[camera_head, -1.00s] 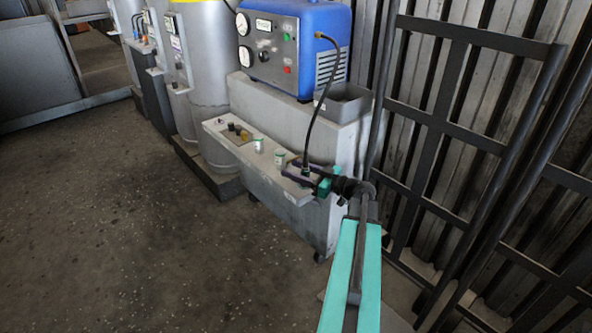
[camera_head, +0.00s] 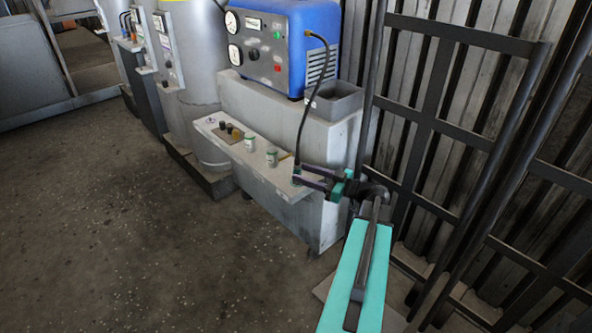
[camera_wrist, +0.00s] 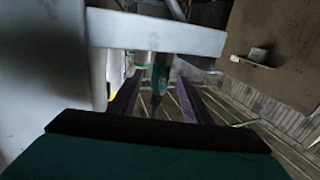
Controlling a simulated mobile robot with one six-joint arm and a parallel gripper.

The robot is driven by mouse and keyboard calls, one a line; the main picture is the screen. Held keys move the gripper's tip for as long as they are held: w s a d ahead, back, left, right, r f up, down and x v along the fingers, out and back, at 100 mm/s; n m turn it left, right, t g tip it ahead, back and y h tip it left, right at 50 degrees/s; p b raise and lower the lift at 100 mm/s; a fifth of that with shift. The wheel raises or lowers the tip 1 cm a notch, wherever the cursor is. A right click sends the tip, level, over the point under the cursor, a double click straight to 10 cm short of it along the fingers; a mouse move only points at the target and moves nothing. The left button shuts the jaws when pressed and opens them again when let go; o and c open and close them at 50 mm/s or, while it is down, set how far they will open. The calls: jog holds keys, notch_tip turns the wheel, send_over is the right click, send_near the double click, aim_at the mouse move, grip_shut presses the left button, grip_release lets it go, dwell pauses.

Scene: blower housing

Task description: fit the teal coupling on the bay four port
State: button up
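The teal coupling (camera_wrist: 161,72) is at the lower end of the black hose, between my fingers in the wrist view. In the head view the hose end (camera_head: 297,169) stands upright at the right end of the grey ledge (camera_head: 268,182). My gripper (camera_head: 298,172) is there, its two purple fingers apart on either side of the coupling. In the wrist view there are gaps between the coupling and both fingers (camera_wrist: 160,88). The port under the coupling is hidden, so I cannot tell how it is seated.
The hose (camera_head: 307,100) hangs from the blue machine (camera_head: 285,38). A grey bin (camera_head: 339,98) is above. Dark racks (camera_head: 440,110) are close right; the floor at left is clear.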

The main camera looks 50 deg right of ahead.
jog(key=v, duration=0.6)
jog(key=shift+s+p, duration=0.3)
jog(key=shift+p, duration=0.1)
dwell(0.3)
jog(key=shift+s, duration=0.1)
